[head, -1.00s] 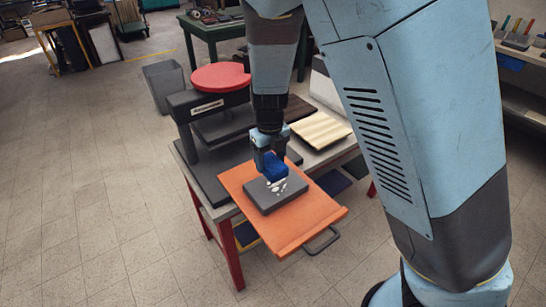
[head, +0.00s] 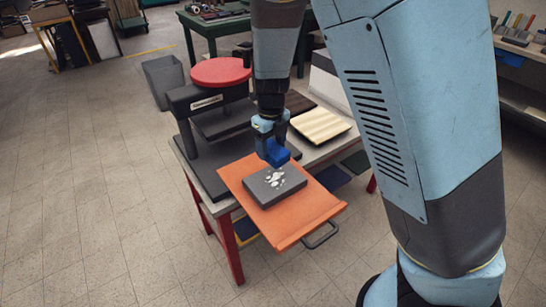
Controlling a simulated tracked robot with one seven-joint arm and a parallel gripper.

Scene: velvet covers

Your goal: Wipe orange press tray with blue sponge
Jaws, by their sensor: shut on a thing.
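The orange press tray (head: 310,217) sticks out from the front of the press table, with a dark handle at its front edge. A dark grey slab (head: 262,199) lies on it, with white patches on its top. My gripper (head: 271,140) points down over the tray's back edge and is shut on the blue sponge (head: 275,154). The sponge is at the slab's far edge; I cannot tell whether it touches the slab or tray. The fingertips are partly hidden by the sponge.
The press with its red round top (head: 221,72) stands behind and left of the tray. A cream ribbed board (head: 320,125) lies on the table to the right. A grey bin (head: 165,80) stands on the floor behind. The floor at left is clear.

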